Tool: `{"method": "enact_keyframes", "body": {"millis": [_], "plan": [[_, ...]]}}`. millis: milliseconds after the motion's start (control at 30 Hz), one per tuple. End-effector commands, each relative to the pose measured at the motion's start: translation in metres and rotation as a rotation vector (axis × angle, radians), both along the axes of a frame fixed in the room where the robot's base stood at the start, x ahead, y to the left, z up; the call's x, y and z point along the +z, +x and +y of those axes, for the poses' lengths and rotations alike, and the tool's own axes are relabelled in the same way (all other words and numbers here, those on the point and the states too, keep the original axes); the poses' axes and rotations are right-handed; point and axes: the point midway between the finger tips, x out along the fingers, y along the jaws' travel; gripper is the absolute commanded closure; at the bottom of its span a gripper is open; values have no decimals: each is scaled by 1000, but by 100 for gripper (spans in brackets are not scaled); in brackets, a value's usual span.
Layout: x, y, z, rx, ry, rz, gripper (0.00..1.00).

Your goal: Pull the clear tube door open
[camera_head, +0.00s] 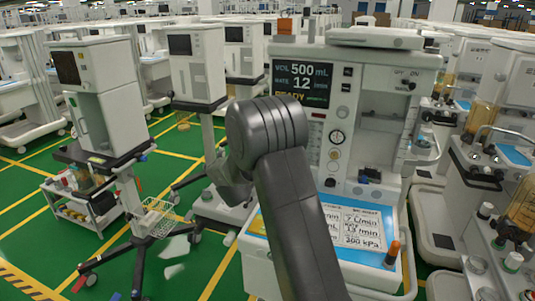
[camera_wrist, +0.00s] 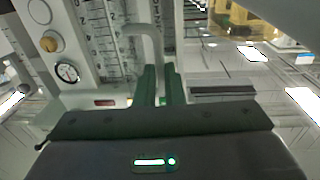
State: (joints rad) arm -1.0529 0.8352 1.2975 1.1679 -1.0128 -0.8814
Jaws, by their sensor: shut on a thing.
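My gripper (camera_wrist: 161,72) is shut on the white bent handle (camera_wrist: 147,32) of the clear tube door, which passes between the two dark fingers. The tubes with printed scales (camera_wrist: 97,30) stand behind the handle in the wrist view, and more scale marks show to its right. The clear panel itself is hard to make out, and I cannot tell how far it is open. In the head view the scaled tubes (camera_head: 314,146) are on the left of the machine front. My arm hides the handle and the gripper there.
The anaesthesia machine (camera_head: 377,52) has a display (camera_head: 303,83), a round gauge (camera_head: 337,137) and a worktop with a printed card (camera_head: 357,229). A monitor on a stand (camera_head: 97,87) is to the left. Another machine (camera_head: 507,95) stands close on the right. Green floor shows at left.

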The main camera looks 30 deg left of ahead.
Motion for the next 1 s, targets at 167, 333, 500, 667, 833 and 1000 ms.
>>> {"method": "enact_keyframes", "body": {"millis": [167, 333, 500, 667, 833, 1000], "plan": [[2, 1, 1, -13, 1, -4, 100], [2, 1, 1, -14, 1, -4, 100], [2, 1, 1, -14, 1, -5, 90], [1, 1, 1, -13, 0, -3, 69], [1, 1, 1, -12, 0, -2, 69], [0, -7, 1, -11, 0, -2, 69]]}}
